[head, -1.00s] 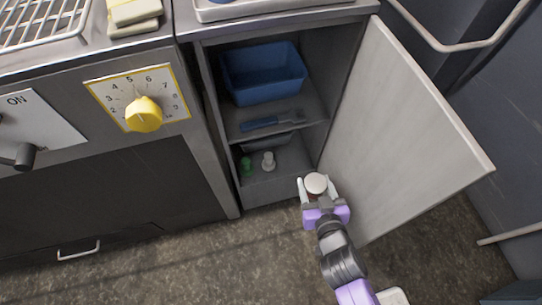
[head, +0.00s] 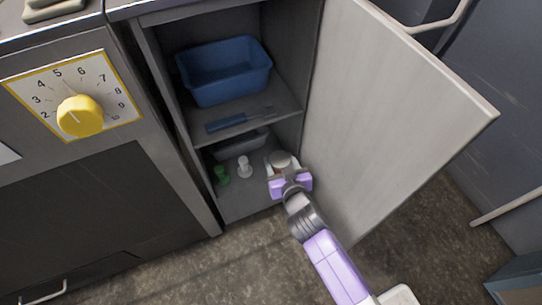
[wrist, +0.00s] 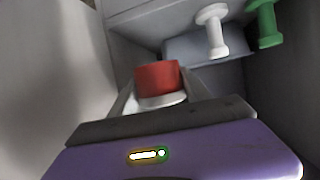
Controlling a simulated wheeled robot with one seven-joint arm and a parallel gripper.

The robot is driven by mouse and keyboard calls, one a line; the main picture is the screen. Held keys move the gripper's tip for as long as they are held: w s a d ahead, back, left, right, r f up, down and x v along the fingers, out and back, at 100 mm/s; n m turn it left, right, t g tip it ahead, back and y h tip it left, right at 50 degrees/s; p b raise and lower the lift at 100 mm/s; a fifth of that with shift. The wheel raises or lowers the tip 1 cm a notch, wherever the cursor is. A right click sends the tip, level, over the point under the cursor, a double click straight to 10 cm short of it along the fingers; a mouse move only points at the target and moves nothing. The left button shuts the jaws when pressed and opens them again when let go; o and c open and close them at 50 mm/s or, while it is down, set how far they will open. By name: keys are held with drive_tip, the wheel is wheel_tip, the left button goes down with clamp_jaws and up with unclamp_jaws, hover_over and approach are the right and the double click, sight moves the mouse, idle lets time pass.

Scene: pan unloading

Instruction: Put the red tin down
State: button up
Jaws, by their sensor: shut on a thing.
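The red tin (wrist: 158,77) is between the fingers of my gripper in the wrist view, with its pale end toward the camera. In the head view only the tin's pale top (head: 281,159) shows clearly. My gripper (head: 282,165) is shut on the tin. It is at the lower compartment of the open cabinet, near the right side by the door. Whether the tin touches the cabinet floor (head: 247,205) cannot be told.
A white peg-like object (head: 244,167) and a green one (head: 221,175) stand left of my gripper, with a grey tray (head: 240,146) behind. The shelf above holds a blue bin (head: 225,75) and a blue-handled tool (head: 238,119). The open door (head: 385,110) is close on the right.

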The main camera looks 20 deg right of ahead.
drive_tip(key=w, duration=0.2)
drive_tip(key=w+b, duration=0.1)
drive_tip(key=w, duration=0.3)
drive_tip(key=shift+w+d, duration=0.15)
drive_tip(key=shift+d, duration=0.15)
drive_tip(key=shift+w+f+b, duration=0.25)
drive_tip(key=shift+f+b, duration=0.45)
drive_tip(key=shift+f, duration=0.2)
wheel_tip(320, 180, down, 5)
drive_tip(key=b, duration=0.3)
drive_tip(key=shift+r, duration=0.2)
drive_tip(key=shift+w+f, duration=0.25)
drive_tip(key=shift+f+b, duration=0.2)
drive_tip(key=shift+b, duration=0.2)
drive_tip(key=o, duration=1.2)
drive_tip(key=shift+o, duration=0.2)
drive_tip(key=shift+r, duration=0.1)
